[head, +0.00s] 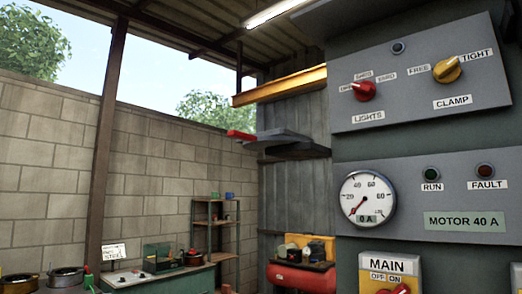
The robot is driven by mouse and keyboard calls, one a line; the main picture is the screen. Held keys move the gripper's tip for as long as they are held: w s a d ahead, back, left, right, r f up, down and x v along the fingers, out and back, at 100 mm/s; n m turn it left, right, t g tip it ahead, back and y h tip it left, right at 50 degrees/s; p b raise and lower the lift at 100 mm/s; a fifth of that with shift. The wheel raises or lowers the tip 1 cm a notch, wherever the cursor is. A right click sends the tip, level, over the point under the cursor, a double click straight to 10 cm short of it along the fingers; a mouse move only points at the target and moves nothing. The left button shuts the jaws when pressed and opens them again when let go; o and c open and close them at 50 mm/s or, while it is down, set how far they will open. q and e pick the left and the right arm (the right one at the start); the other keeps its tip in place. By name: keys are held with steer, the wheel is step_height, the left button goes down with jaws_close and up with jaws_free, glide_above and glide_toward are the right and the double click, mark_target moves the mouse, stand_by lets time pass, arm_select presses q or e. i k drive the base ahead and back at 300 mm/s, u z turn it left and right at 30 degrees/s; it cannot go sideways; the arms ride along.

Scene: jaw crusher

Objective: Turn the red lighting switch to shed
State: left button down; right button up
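The red lighting switch (363,91) is a round knob on the upper grey control panel at the right. The sign LIGHTS (369,116) is below it. Small position labels stand to its left, above it and to its right; the upper one seems to read SHED. Which label the knob points at is too small to tell for certain. Neither of my grippers is in view, and nothing touches the knob.
A yellow CLAMP knob (447,69) sits right of the red switch. Below are a round gauge (367,198), RUN and FAULT lamps and a yellow MAIN switch box (388,270). A green bench (160,277) and shelf rack (215,225) stand by the back wall. The space before the panel looks clear.

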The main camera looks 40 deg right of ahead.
mark_target(364, 90)
steer(key=i, duration=1.85)
steer(key=z, duration=3.3)
